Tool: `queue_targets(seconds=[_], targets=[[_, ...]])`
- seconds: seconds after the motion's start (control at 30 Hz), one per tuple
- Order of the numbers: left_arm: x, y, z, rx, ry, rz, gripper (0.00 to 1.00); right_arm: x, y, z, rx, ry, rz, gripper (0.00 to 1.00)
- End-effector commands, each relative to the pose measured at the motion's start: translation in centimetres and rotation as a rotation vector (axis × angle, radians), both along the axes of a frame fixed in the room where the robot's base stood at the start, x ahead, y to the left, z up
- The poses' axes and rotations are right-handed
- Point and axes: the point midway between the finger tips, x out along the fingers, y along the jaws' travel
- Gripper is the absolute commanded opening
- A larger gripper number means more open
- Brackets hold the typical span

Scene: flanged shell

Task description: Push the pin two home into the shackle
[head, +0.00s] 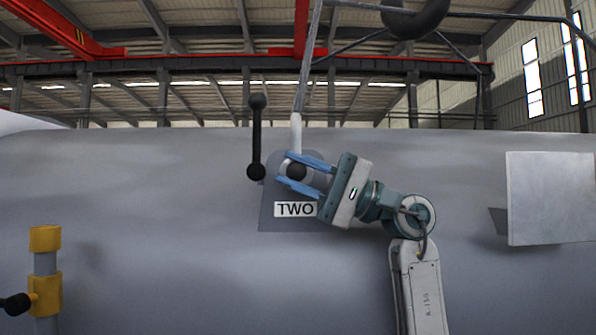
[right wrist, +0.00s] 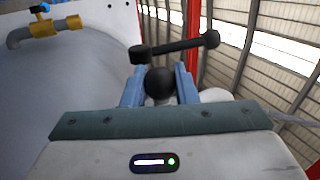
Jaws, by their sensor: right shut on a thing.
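My right gripper (head: 298,174) reaches in from the right with its blue fingers shut around a dark round knob (head: 297,171), which I take as the head of pin two. The same knob (right wrist: 160,84) shows between the fingers in the right wrist view. It is at a grey plate with a "TWO" label (head: 295,209). A pale sleeve and line (head: 296,128) come down to this spot from above. The shackle is mostly hidden by the fingers, so I cannot tell how deep the pin sits. My left gripper is not in view.
A black bar with ball ends (head: 256,140) stands left of the fingers; it also crosses beyond the fingertips in the wrist view (right wrist: 178,48). A yellow valve (head: 45,290) is at lower left. A pale square panel (head: 550,198) juts at right. A dark round body (head: 415,18) hangs overhead.

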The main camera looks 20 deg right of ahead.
Motion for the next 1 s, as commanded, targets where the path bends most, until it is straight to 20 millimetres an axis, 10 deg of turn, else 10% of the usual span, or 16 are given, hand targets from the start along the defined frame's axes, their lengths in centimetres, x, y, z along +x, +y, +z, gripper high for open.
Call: queue_targets(seconds=[0.73, 0.77, 0.8, 1.0], targets=[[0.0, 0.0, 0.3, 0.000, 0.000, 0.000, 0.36, 1.6, -0.6, 0.4, 0.004, -0.005, -0.002, 0.00], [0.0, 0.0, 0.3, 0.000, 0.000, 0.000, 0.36, 1.6, -0.6, 0.5, 0.004, -0.005, -0.003, 0.28], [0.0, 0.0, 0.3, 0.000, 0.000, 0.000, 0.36, 1.5, -0.6, 0.5, 0.004, -0.005, -0.003, 0.36], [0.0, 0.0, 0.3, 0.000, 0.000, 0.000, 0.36, 1.6, -0.5, 0.3, 0.002, -0.003, -0.002, 0.52]])
